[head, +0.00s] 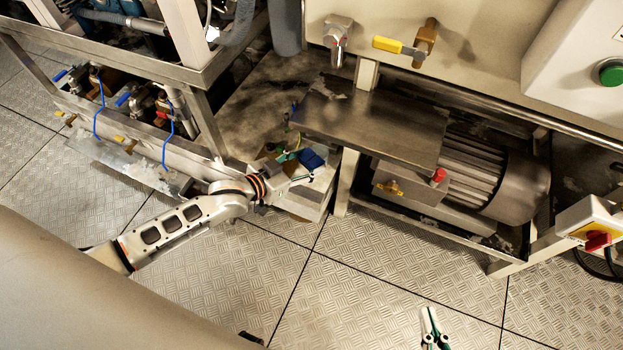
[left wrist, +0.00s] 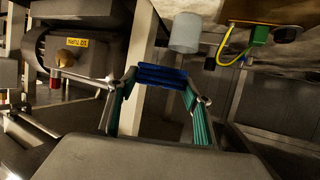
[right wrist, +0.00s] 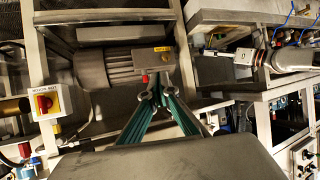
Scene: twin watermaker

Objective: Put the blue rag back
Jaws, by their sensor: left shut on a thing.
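The blue rag (head: 311,159) is a small dark blue folded piece beside the left end of the metal shelf plate. My left gripper (head: 296,156) is shut on it; the left wrist view shows the rag (left wrist: 161,75) spanning the gap between the two green-padded fingers. The rag seems to be held above a low pale surface; I cannot tell whether it touches anything. My right gripper (head: 430,318) is over the bare floor at the bottom of the head view. In the right wrist view its fingertips (right wrist: 157,82) come together with nothing between them.
A metal shelf plate (head: 375,125) and a finned motor (head: 500,180) are right of the left gripper. A frame with blue-handled valves (head: 125,98) stands at left. A red-switch box (head: 597,232) is at far right. The front floor (head: 370,270) is clear.

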